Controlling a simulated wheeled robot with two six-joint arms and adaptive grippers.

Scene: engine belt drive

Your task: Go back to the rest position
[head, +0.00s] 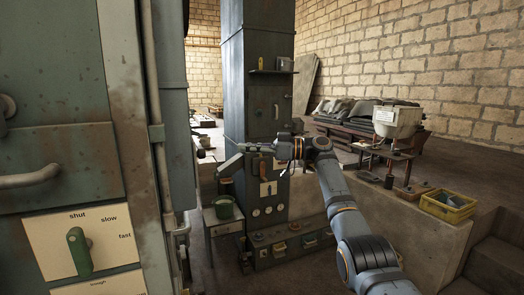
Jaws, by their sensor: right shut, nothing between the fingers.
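My right arm (345,215) comes in from the lower right and reaches up and left toward the middle. Its gripper (246,148) points left in front of the tall blue-grey cabinet column (258,95). The gripper is shut and empty. At this size I cannot tell whether it touches the grey box-like part beside it. My left gripper is not in view.
A large machine cabinet (60,90) fills the left, with a green lever (78,252) on a plate marked shut, slow and fast. A green bucket (224,208) stands on a small stand. A yellow crate (447,206) and a white hopper (396,120) are at right.

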